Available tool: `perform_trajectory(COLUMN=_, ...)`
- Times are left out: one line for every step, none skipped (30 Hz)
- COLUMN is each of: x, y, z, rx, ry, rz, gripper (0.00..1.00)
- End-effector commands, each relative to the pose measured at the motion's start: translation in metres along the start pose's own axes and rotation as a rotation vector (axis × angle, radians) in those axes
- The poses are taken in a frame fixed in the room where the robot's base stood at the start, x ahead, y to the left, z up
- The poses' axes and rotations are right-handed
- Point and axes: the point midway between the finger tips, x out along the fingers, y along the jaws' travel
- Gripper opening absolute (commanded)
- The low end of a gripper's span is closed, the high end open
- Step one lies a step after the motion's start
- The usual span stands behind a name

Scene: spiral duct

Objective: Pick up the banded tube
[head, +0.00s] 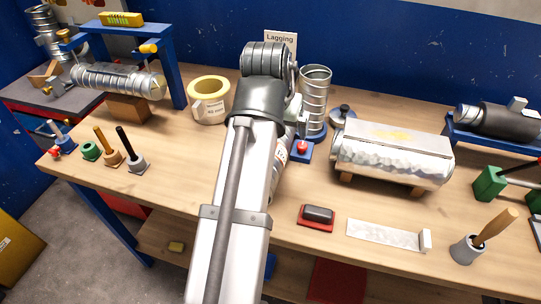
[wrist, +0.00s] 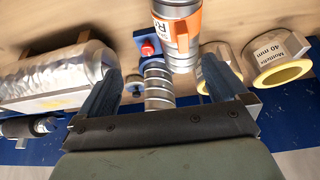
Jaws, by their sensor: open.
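The banded tube, a silver cylinder with an orange lettered band (wrist: 186,32), is at the top middle of the wrist view. In the head view only a sliver of it (head: 279,171) shows beside my arm, which hides the rest. My gripper (wrist: 160,68) is open, its two dark blue fingers spread wide with nothing held. In the wrist view the banded tube lies beyond the fingertips, apart from them. In the head view the fingers are mostly hidden behind my arm.
A ribbed silver duct (head: 315,90) stands close behind, showing between my fingers in the wrist view (wrist: 158,90). A red-knobbed blue block (head: 301,151) is beside it. A foil-wrapped cylinder (head: 390,160) lies right; a yellow-cored roll (head: 209,97) stands left. Front bench has a black-handled red block (head: 317,215).

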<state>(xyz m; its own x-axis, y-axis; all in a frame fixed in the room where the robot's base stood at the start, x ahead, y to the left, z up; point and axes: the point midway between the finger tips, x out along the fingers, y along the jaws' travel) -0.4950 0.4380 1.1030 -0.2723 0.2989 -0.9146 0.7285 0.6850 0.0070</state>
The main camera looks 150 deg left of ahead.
Motion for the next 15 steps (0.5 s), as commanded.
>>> perform_trajectory(x=0.000, y=-0.013, z=0.005, rx=-0.012, ry=-0.008, rz=-0.007, gripper=1.00)
perform_trajectory(x=0.000, y=-0.018, z=0.006, rx=-0.015, ry=-0.012, rz=-0.010, gripper=1.00)
perform_trajectory(x=0.000, y=-0.023, z=0.009, rx=-0.019, ry=-0.016, rz=-0.013, gripper=1.00)
perform_trajectory(x=0.000, y=-0.027, z=0.010, rx=-0.021, ry=-0.019, rz=-0.015, gripper=1.00)
perform_trajectory(x=0.000, y=-0.030, z=0.011, rx=-0.023, ry=-0.021, rz=-0.016, gripper=1.00)
perform_trajectory(x=0.001, y=-0.032, z=0.012, rx=-0.024, ry=-0.023, rz=-0.017, gripper=1.00)
perform_trajectory(x=0.002, y=-0.034, z=0.012, rx=-0.025, ry=-0.024, rz=-0.018, gripper=1.00)
perform_trajectory(x=0.003, y=-0.034, z=0.013, rx=-0.026, ry=-0.025, rz=-0.018, gripper=1.00)
perform_trajectory(x=0.006, y=-0.035, z=0.013, rx=-0.026, ry=-0.026, rz=-0.019, gripper=1.00)
perform_trajectory(x=0.009, y=-0.035, z=0.013, rx=-0.026, ry=-0.026, rz=-0.019, gripper=1.00)
perform_trajectory(x=0.012, y=-0.035, z=0.013, rx=-0.026, ry=-0.026, rz=-0.019, gripper=1.00)
perform_trajectory(x=0.017, y=-0.035, z=0.013, rx=-0.026, ry=-0.025, rz=-0.019, gripper=1.00)
perform_trajectory(x=0.021, y=-0.035, z=0.013, rx=-0.026, ry=-0.025, rz=-0.019, gripper=1.00)
perform_trajectory(x=0.026, y=-0.035, z=0.014, rx=-0.026, ry=-0.026, rz=-0.018, gripper=1.00)
perform_trajectory(x=0.032, y=-0.035, z=0.014, rx=-0.026, ry=-0.027, rz=-0.018, gripper=1.00)
